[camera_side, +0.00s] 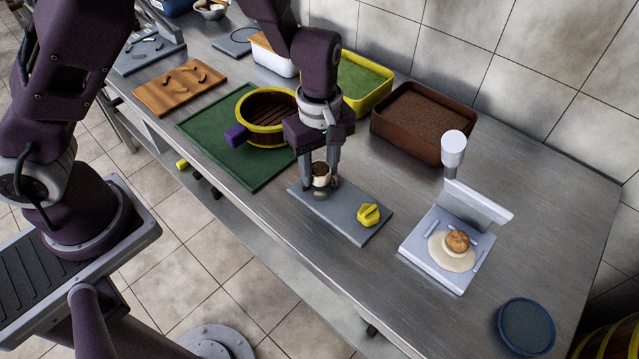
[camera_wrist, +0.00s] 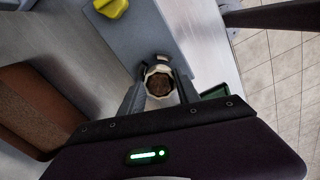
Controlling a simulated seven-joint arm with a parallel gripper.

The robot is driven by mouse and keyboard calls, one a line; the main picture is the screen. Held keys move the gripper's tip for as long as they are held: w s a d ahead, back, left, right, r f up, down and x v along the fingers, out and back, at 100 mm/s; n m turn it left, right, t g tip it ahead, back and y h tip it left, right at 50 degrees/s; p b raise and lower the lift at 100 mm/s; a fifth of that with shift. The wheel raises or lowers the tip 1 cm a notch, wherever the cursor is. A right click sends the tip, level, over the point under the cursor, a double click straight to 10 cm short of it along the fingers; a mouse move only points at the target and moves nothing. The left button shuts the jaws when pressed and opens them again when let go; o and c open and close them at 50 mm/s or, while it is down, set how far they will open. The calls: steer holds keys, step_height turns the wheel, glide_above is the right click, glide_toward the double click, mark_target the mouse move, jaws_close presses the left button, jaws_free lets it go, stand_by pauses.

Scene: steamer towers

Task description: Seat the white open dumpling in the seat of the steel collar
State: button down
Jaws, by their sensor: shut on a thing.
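The white open dumpling (camera_side: 321,181) has a pale wall and a dark brown filling. My gripper (camera_side: 321,187) points down and is shut on it, one finger on each side. In the wrist view the dumpling's pale rim and brown filling (camera_wrist: 158,83) face the camera between the fingers (camera_wrist: 159,92). The dumpling is over the grey board (camera_side: 347,229), near its far-left part; the fingers hide its underside, so I cannot tell whether it touches anything below. I cannot clearly make out the steel collar. A small dark and pale piece (camera_wrist: 161,60) shows just beyond the dumpling.
A yellow dumpling-shaped piece (camera_side: 368,215) sits on the grey board's right part. A yellow-rimmed steamer (camera_side: 243,118) on a green mat (camera_side: 262,174) and a brown bin (camera_side: 397,133) stand behind.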

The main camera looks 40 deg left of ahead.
mark_target(319, 168)
steer(key=shift+f, duration=0.5)
stand_by(0.4)
steer(key=shift+r, duration=0.55)
stand_by(0.6)
steer(key=shift+f, duration=0.55)
stand_by(0.6)
steer(key=c, duration=0.8)
jaws_free()
step_height(319, 168, up, 7)
steer(key=shift+r, duration=0.1)
